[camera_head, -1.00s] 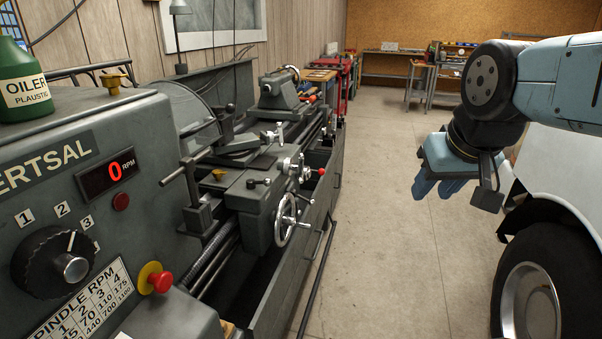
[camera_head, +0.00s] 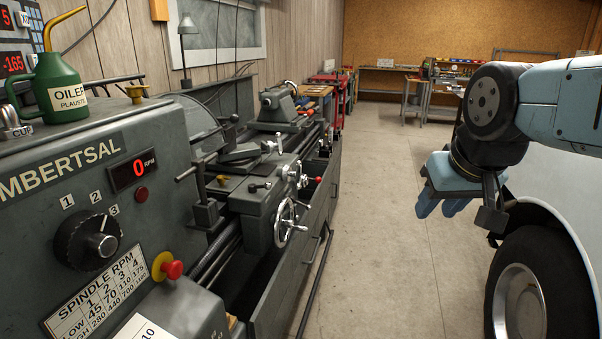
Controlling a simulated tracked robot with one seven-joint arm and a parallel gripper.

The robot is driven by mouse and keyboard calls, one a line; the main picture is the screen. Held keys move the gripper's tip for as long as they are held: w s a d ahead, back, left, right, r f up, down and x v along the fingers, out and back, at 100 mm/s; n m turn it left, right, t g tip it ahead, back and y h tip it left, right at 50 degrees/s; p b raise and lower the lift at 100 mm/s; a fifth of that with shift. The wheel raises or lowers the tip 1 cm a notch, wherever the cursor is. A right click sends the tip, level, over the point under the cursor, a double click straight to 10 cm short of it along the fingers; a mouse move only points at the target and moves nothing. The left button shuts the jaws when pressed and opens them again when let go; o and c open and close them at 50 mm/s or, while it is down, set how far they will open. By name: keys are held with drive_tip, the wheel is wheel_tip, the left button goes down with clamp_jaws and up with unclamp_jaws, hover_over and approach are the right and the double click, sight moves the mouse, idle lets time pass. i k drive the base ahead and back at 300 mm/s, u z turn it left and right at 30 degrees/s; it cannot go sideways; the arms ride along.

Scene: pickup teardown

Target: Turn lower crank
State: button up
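A grey lathe (camera_head: 160,150) fills the left half. On the front of its carriage is a silver spoked handwheel (camera_head: 285,222) with a small handle, the lower of the cranks in view. A smaller crank with a ball handle (camera_head: 292,172) sits above it, near a red-knobbed lever (camera_head: 318,180). My gripper (camera_head: 441,204), with blue fingers, hangs at the right over the aisle, pointing down. It is well apart from the lathe and touches nothing that I can see. The gap between its fingers is not clear from this angle.
A white vehicle with a dark tyre (camera_head: 541,285) stands close under my arm at the right. The concrete floor (camera_head: 380,220) between lathe and vehicle is clear. A green oiler (camera_head: 60,92) stands on the lathe headstock. Benches (camera_head: 425,95) line the back wall.

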sight(287, 173)
drive_tip(key=z, duration=0.2)
drive_tip(key=i, duration=1)
drive_tip(key=u, duration=0.25)
